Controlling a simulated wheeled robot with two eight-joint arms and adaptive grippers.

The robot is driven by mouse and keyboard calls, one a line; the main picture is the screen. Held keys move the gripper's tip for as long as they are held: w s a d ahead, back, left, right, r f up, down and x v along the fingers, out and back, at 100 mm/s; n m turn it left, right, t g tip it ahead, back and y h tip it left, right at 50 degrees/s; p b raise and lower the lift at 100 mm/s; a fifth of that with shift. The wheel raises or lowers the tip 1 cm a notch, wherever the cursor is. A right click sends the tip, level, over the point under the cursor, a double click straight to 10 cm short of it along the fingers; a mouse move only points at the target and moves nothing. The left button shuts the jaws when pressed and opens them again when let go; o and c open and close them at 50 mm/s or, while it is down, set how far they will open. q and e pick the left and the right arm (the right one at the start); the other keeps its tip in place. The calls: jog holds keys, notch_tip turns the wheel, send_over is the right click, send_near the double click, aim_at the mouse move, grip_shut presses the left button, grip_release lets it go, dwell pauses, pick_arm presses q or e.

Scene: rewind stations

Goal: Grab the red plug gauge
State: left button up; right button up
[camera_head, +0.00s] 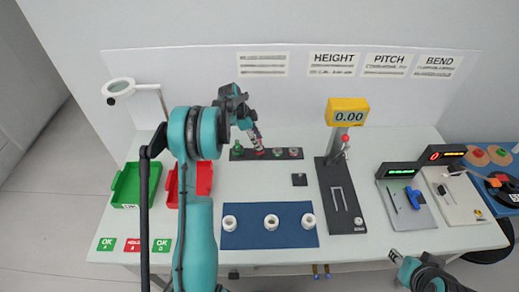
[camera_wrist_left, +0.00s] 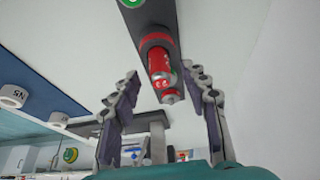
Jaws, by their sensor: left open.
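The red plug gauge (camera_wrist_left: 160,65) stands in a dark rack (camera_wrist_left: 152,18) in the left wrist view. In the head view its red lower part (camera_head: 260,153) shows on the rack, with my left gripper (camera_head: 256,138) covering most of it. My left gripper (camera_wrist_left: 161,82) is open in the wrist view. Its two fingers are on either side of the gauge's near end, with visible gaps. My right gripper (camera_head: 400,260) is at the lower right in the head view, away from the rack; its jaw state is unclear.
A green gauge (camera_head: 238,148) and other gauges (camera_head: 278,152) share the rack. A blue mat (camera_head: 245,238) with three white rings lies in front. A height gauge stand (camera_head: 337,200) is to the right. Green (camera_head: 125,190) and red (camera_head: 203,180) trays are left.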

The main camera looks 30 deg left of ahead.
pick_arm(q)
jog(key=shift+x, duration=0.9)
jog(key=shift+a, duration=0.1)
jog(key=shift+c, duration=0.2)
jog(key=shift+r, duration=0.1)
grip_shut()
jog(key=shift+r, duration=0.45)
jog(key=r, duration=0.2)
jog(key=r+p, duration=0.1)
jog(key=r, duration=0.1)
jog(key=shift+s+d, duration=0.1)
jog(key=shift+d, duration=0.3)
jog(key=d+r+p, duration=0.1)
jog(key=d+r, duration=0.2)
jog(key=d, duration=0.2)
jog(key=s+d+r+p, duration=0.1)
jog(key=d+r, duration=0.2)
jog(key=d, duration=0.3)
jog(key=shift+s+p, duration=0.2)
jog(key=shift+p, duration=0.1)
